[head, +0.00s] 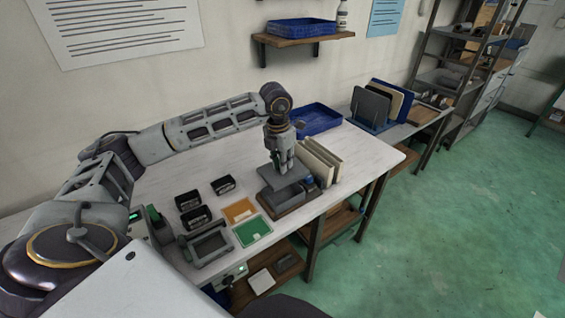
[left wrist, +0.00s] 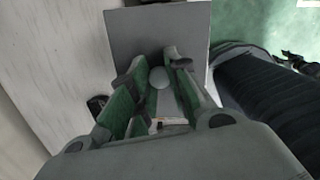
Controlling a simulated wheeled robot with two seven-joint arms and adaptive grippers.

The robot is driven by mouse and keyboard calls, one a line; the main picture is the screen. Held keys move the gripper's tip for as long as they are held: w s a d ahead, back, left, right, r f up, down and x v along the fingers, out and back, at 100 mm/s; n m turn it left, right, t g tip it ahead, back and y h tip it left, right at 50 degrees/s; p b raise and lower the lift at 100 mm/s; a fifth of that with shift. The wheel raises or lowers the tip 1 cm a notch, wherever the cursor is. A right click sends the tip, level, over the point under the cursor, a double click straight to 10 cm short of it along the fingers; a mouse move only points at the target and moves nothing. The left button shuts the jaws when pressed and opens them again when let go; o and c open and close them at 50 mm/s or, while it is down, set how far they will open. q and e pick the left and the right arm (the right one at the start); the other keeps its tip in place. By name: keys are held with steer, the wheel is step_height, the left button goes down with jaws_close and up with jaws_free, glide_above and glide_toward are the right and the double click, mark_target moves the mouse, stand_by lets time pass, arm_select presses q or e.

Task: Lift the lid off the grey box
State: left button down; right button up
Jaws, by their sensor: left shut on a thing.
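The grey box (head: 283,204) is directly under the lid near the table's front edge. The lid hides most of its inside, and I cannot tell how large the gap between them is. My right gripper is not in view.
Upright cream panels (head: 320,160) stand close right of the box, with a small blue item (head: 310,184) beside them. Orange (head: 239,210) and green (head: 252,230) trays and several black bins (head: 195,217) lie left. A blue tray (head: 318,119) is behind. The table's left rear is clear.

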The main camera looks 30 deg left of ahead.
arm_select(q)
steer(key=shift+r, duration=0.2)
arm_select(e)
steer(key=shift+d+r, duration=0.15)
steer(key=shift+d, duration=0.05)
arm_select(q)
steer(key=shift+d+r, duration=0.1)
steer(key=shift+r, duration=0.2)
steer(key=shift+r+p, duration=0.15)
steer(key=shift+p, duration=0.15)
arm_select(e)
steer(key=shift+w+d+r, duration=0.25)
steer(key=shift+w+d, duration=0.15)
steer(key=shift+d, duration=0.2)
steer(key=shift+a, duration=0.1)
arm_select(q)
steer(key=shift+r, duration=0.4)
steer(key=shift+r+p, duration=0.2)
steer(key=shift+p, duration=0.15)
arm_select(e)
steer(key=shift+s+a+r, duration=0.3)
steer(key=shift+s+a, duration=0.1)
arm_select(q)
steer(key=shift+r, duration=0.5)
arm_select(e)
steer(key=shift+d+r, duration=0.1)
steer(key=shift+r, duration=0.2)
